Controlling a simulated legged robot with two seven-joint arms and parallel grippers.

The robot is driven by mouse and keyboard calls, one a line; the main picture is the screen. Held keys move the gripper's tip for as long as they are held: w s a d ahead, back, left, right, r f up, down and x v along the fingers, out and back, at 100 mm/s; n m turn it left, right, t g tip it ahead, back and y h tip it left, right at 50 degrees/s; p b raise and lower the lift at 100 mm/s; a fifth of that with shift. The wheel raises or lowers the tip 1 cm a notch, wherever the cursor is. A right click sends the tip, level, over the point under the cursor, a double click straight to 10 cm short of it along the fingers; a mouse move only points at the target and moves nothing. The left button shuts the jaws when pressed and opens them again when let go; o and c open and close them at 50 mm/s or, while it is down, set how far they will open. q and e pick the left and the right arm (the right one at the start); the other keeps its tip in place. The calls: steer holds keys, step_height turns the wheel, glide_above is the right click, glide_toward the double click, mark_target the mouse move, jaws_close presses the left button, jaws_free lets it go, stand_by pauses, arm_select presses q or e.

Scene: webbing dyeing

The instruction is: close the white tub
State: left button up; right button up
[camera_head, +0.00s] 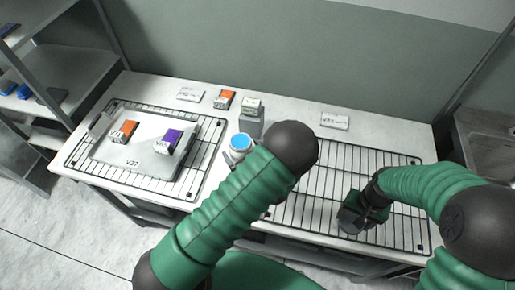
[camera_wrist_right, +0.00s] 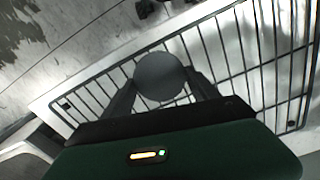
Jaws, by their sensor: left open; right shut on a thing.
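The white tub (camera_head: 238,155) stands on the table between the two wire racks, partly behind my left arm. A round blue surface shows inside its rim; no cover lies on it. My right gripper (camera_head: 352,214) is low over the right wire rack. In the right wrist view, its fingers (camera_wrist_right: 160,98) are shut on a round grey disc (camera_wrist_right: 160,75), which is above the rack's bars. I cannot tell whether the disc touches the rack.
The left rack (camera_head: 79,155) bears a grey tray (camera_head: 107,150) with orange and purple boxes. Behind the tub are a grey block (camera_head: 249,127), an orange box (camera_head: 224,99) and white labels (camera_head: 335,121). The right rack (camera_head: 400,232) has clear bars around my gripper.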

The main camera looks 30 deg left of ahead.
arm_select(q)
steer(key=x, duration=0.4)
steer(key=shift+w+r, duration=0.1)
steer(key=shift+r, duration=0.1)
steer(key=shift+c, duration=1.1)
steer(key=shift+r, duration=0.1)
steer(key=c, duration=1.9)
